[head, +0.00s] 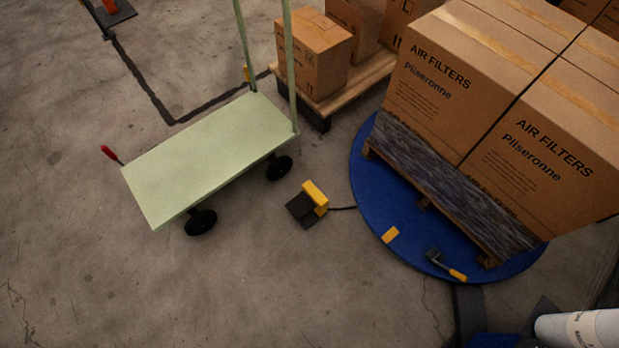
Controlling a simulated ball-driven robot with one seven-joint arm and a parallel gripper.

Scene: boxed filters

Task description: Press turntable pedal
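The turntable (365,208) is a round blue disc on the floor at the right, with an orange-yellow mark on its front rim. A pallet of large air filter boxes (440,85) stands on it, its lower part wrapped in dark film. The pedal (314,196) is a small yellow block on a black base, on the floor left of the turntable. A black cable runs from it toward the turntable. Nothing rests on the pedal. My gripper is not in view.
A pale green platform cart (210,155) with black wheels stands close left of the pedal. Cartons on a wooden pallet (345,82) stand behind. A tool with an orange handle (447,266) lies on the turntable rim. A white roll (580,329) is at bottom right. Floor in front is clear.

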